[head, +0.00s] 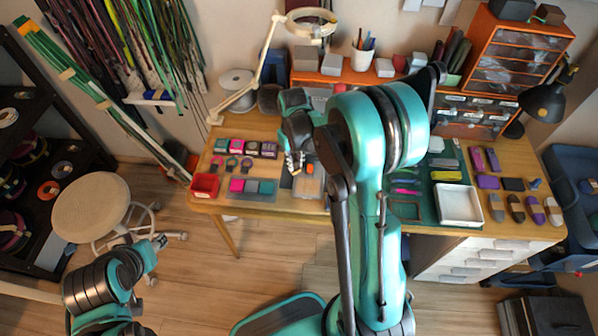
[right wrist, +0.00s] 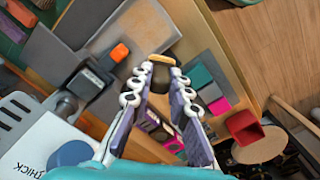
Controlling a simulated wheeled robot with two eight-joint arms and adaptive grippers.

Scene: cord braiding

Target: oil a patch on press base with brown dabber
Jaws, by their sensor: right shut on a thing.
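My right gripper (head: 294,162) is over the left half of the table in the head view. In the right wrist view its fingers (right wrist: 160,75) are shut on a small dark piece with a tan-brown end, which looks like the brown dabber (right wrist: 160,58). Past its tip lies a flat grey-edged plate with a tan surface (right wrist: 136,30), perhaps the press base. I cannot tell whether the dabber touches it. A black part with an orange block (right wrist: 120,52) stands beside it. My left gripper (head: 157,243) is low at the left, off the table, its jaws unclear.
A red box (head: 205,185) stands at the table's left edge, with coloured blocks (head: 252,186) beside it. A white tray (head: 459,204) lies at the right. A lamp (head: 262,70) and orange drawers (head: 510,60) stand at the back. A stool (head: 90,208) is left of the table.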

